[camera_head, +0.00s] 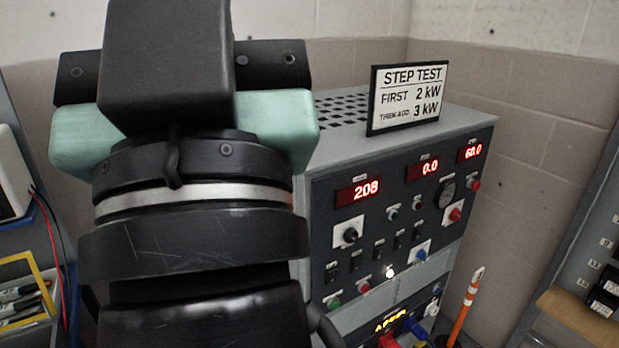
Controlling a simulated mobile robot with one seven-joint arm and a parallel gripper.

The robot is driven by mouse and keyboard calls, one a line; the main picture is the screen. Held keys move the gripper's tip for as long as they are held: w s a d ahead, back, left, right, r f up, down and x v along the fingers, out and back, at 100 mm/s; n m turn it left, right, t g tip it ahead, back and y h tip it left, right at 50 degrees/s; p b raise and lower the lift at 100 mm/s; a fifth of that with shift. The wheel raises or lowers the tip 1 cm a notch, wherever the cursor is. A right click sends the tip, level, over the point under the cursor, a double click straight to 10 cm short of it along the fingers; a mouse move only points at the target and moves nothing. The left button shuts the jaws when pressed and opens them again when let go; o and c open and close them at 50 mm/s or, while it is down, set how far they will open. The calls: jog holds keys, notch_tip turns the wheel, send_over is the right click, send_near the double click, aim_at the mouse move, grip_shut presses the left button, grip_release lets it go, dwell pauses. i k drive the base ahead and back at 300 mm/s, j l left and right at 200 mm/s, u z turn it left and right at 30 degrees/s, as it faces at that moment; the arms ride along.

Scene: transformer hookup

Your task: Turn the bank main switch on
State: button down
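The load bank cabinet (465,135) stands right of centre, its dark control panel (322,225) facing forward and right. The panel has a black rotary knob (350,235) on a white plate, a red knob (455,214), a blue knob (422,252) and a row of small black switches (379,251). The labels are too small to read, so I cannot tell which is the main switch or its position. The back of my gripper (185,130) fills the left centre, in front of the cabinet's left part. Its fingertips are hidden.
Red displays read 208 (366,191), 0.0 (430,168) and 60.0 (473,152). A "STEP TEST" sign (407,97) stands on top. Plugs (388,341) sit below. An orange-and-white pole (467,307) stands right of the cabinet. A marker tray (25,300) is at left.

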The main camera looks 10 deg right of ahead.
aim_at(455, 215)
jog(key=i+l, duration=0.15)
jog(key=l, duration=0.25)
jog(key=i+l, duration=0.1)
jog(key=l, duration=0.35)
jog(key=i+l, duration=0.15)
jog(key=l, duration=0.25)
jog(key=i+l, duration=0.15)
jog(key=l, duration=0.3)
jog(key=i+l, duration=0.15)
jog(key=l, duration=0.25)
jog(key=i+l, duration=0.1)
jog(key=l, duration=0.35)
jog(key=i+l, duration=0.15)
jog(key=l, duration=0.25)
jog(key=i+l, duration=0.15)
jog(key=l, duration=0.25)
jog(key=u, duration=0.05)
